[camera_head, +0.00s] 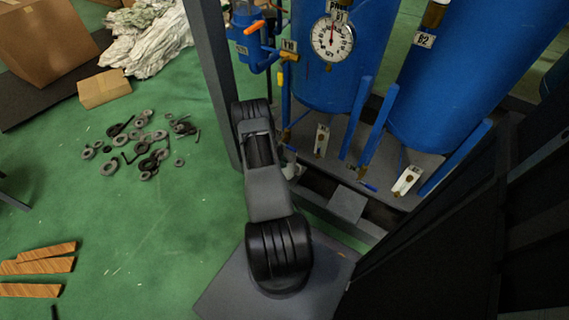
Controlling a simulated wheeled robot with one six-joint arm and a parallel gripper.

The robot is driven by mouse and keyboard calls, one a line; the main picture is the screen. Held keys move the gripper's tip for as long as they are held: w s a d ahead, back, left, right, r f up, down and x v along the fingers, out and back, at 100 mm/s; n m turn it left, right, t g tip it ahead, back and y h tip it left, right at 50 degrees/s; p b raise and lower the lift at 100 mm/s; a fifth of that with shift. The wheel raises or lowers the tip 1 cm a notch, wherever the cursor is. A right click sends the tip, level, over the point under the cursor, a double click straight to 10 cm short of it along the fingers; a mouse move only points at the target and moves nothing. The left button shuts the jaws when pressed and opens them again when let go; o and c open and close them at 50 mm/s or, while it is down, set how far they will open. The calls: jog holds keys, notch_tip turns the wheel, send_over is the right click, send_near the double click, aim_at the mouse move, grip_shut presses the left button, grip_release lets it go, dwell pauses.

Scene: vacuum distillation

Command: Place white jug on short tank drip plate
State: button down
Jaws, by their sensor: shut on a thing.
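My arm reaches up from its base in the lower middle, and its far end is hidden behind its own links, so I cannot see my gripper. A small pale grey-white piece (291,170) shows just right of the arm, low by the tank frame. I cannot tell whether it is part of the white jug or of my gripper. No whole white jug is visible. Two blue tanks, a left tank (340,65) and a right tank (460,80), stand in the frame. A flat grey plate (347,204) sits low in front of them; I cannot tell whether it is the short tank's drip plate.
A round gauge (332,39), blue pipes and an orange-handled valve (254,27) are close to the arm. A dark upright post (209,75) stands left of it. Loose metal rings (148,160), boards (38,267) and cartons (104,89) lie on the green floor at left.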

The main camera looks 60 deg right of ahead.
jog(key=shift+d+f, duration=0.2)
jog(key=shift+d, duration=0.65)
jog(key=shift+f+b, duration=0.55)
jog(key=shift+f, duration=0.2)
jog(key=c, duration=1.2)
grip_release()
jog(key=shift+r, duration=0.35)
jog(key=p+v, duration=0.3)
jog(key=v, duration=0.8)
jog(key=shift+w+r+p, duration=0.2)
jog(key=shift+w+p, duration=0.1)
jog(key=shift+a, duration=0.1)
